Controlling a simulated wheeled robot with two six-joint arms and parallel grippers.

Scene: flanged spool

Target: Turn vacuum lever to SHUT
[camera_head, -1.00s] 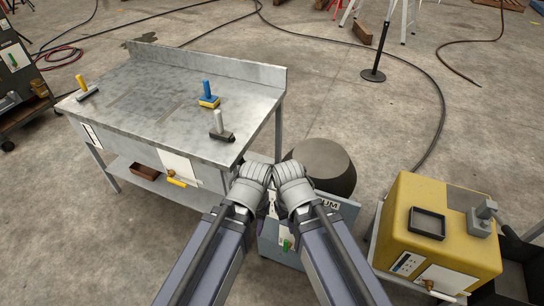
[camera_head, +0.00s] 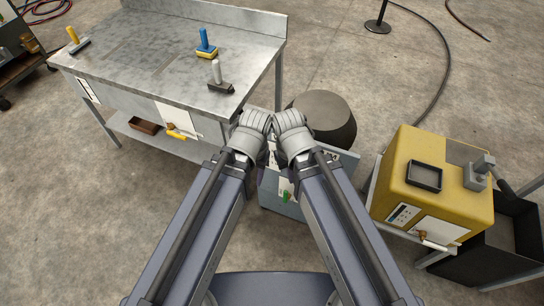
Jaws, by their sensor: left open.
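A blue-grey box (camera_head: 283,208) stands on the floor behind and between my two arms. Its front carries a pale plate with a small lever with a green handle (camera_head: 286,196), hanging down. My arms cover much of the box, and its lettering is not readable now. My left gripper (camera_head: 262,164) shows only as a small dark part below the grey joints, left of the green handle and apart from it in the picture. It is open, with nothing seen in it. My right gripper is hidden behind my arm.
A yellow machine (camera_head: 420,205) with a white-handled lever (camera_head: 432,243) stands at right. A dark round drum (camera_head: 325,118) is behind the box.

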